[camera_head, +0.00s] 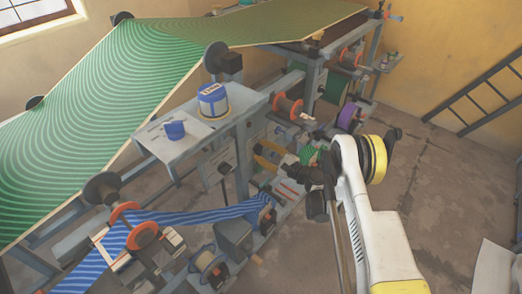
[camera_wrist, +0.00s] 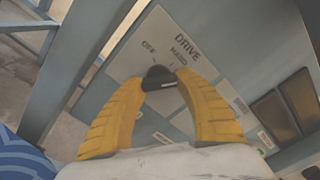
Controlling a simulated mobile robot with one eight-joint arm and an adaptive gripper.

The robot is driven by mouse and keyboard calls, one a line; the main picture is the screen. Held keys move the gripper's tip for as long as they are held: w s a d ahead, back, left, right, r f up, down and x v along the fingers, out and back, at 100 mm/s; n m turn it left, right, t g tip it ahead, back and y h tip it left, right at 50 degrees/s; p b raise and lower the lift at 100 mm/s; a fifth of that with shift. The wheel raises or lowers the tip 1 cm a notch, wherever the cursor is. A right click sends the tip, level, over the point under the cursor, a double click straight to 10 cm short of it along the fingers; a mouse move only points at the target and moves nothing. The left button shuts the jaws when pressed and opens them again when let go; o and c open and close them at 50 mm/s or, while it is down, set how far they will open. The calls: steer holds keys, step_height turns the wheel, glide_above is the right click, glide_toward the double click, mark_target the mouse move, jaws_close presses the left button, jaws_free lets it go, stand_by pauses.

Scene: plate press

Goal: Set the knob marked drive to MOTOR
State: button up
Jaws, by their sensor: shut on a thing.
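The drive knob (camera_wrist: 160,76) is small and black, on a light grey plate (camera_wrist: 133,57) marked DRIVE in the wrist view. OFF is printed to the upper left of the knob, and a second word that looks like HAND is above it. I do not see the word MOTOR; my right finger covers part of the plate. My gripper (camera_wrist: 163,82) has its two yellow fingers shut on the knob from either side. In the head view my gripper (camera_head: 265,153) reaches left to the machine's frame, and the knob is hidden there. The knob's pointer direction is unclear.
Dark rectangular panels (camera_wrist: 285,110) and small labels sit right of the plate. Around the gripper in the head view are an orange spool (camera_head: 288,107), a grey table with a blue-and-white tub (camera_head: 212,101), and a blue striped band (camera_head: 185,222). Open floor lies to the right.

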steer(key=m, duration=0.4)
steer(key=shift+a+m, duration=0.1)
steer(key=shift+m, duration=0.2)
stand_by(0.3)
steer(key=o, duration=1.2)
